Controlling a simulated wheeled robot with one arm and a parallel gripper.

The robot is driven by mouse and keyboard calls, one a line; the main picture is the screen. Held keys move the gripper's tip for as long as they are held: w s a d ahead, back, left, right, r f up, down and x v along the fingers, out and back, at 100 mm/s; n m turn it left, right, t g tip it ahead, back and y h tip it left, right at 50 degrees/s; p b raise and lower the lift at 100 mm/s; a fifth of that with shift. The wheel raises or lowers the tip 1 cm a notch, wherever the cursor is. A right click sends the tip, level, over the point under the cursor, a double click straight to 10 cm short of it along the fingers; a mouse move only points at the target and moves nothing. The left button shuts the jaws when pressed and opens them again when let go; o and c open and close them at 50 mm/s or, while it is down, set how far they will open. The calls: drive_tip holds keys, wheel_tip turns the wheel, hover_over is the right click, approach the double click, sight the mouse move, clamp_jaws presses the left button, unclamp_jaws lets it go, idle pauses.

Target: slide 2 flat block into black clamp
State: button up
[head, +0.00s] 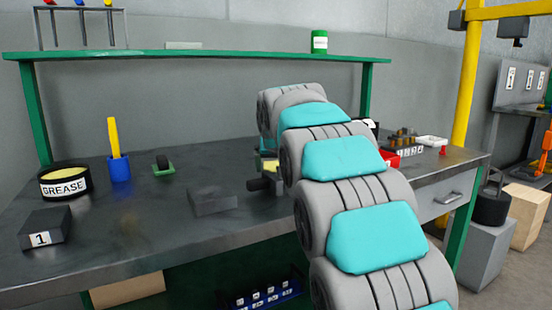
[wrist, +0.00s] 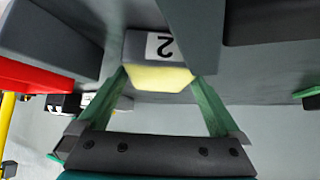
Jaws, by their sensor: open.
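The 2 block (wrist: 150,46) shows in the wrist view, grey with an upside-down white "2" label and a pale yellow near face. My gripper (wrist: 160,77) is open, with one green finger at each side of the block's yellow end. Whether the fingers touch it I cannot tell. In the head view my arm hides most of the gripper; a bit of yellow (head: 269,166) shows beside the arm. A dark object with a knob (head: 262,184), possibly the black clamp, sits just left of the arm on the bench.
On the bench (head: 130,235) are a 1 block (head: 45,228), a grease tin (head: 65,183), a blue cup (head: 119,168) and a dark flat block (head: 212,201). A red bin (head: 388,160) stands right of my arm. Large grey shapes (wrist: 50,38) flank the 2 block in the wrist view.

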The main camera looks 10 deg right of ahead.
drive_tip(key=shift+w+f, duration=0.3)
clamp_jaws()
idle(0.7)
